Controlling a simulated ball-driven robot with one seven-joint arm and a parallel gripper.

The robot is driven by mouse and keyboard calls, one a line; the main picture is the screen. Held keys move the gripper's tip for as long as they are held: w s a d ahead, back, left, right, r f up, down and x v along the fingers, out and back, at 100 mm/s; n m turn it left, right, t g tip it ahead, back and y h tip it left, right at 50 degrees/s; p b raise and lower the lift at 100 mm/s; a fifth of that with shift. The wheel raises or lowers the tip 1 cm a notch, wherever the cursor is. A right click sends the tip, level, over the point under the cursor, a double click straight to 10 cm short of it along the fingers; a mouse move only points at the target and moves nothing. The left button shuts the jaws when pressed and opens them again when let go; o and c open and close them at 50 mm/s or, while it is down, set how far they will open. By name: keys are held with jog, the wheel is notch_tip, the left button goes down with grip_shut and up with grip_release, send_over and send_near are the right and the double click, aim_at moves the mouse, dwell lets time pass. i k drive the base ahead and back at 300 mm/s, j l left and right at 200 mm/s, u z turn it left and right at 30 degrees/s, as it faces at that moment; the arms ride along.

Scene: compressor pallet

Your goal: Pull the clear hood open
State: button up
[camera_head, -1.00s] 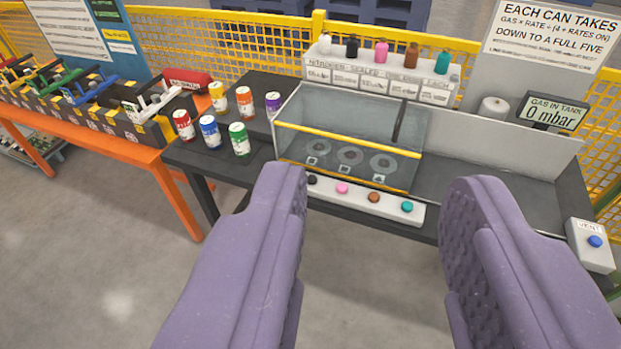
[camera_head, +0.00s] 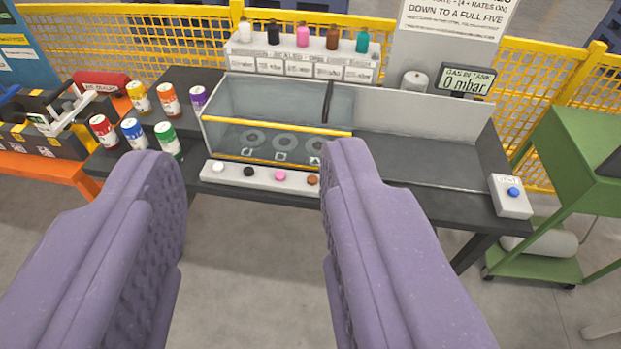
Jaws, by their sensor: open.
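The clear hood (camera_head: 262,106) is a see-through box with yellow edge strips on the dark bench. A dark upright bar (camera_head: 327,101), perhaps its handle, stands near its right end. Ring-shaped plates show inside, behind the clear front. My gripper (camera_head: 252,165) is open and empty, its two purple padded fingers spread wide in the foreground. It is apart from the hood, on the near side of it. The right finger hides the hood's lower right corner and part of the button strip.
A white strip with coloured buttons (camera_head: 235,174) lies before the hood. Several coloured cans (camera_head: 134,134) stand left of it. Bare bench (camera_head: 415,160) lies to the right, with a blue-button box (camera_head: 511,196) at its end. A green cart (camera_head: 575,165) stands far right.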

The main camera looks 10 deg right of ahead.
aim_at(329, 91)
jog(key=z, duration=0.4)
jog(key=i+l, duration=0.1)
jog(key=i, duration=2.25)
